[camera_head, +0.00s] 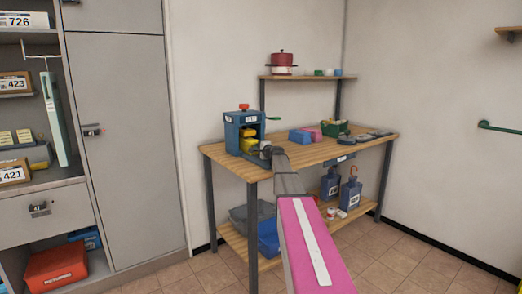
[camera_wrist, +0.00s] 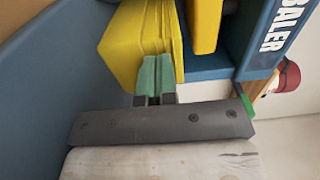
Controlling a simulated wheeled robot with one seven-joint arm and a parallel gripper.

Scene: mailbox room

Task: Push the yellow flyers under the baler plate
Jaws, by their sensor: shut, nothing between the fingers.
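The blue baler (camera_head: 232,134) stands on the wooden workbench, and its lettered side shows in the wrist view (camera_wrist: 262,40). The yellow flyers (camera_wrist: 138,45) are a thick stack at the baler's opening; they also show low in the baler in the head view (camera_head: 249,145). A separate yellow block, which looks like the baler plate (camera_wrist: 206,25), is beside the stack in the wrist view. My gripper (camera_wrist: 154,78) is shut and empty, its green fingertips against or very close to the stack's edge. Contact is not certain. The stack's far end is hidden.
On the workbench (camera_head: 325,151), blue and pink boxes (camera_head: 300,135) and a green basket (camera_head: 334,128) stand right of the baler. A shelf above holds a red pot (camera_head: 282,60). Bins and blue jugs (camera_head: 349,193) are below. Grey cabinets (camera_head: 125,130) stand left.

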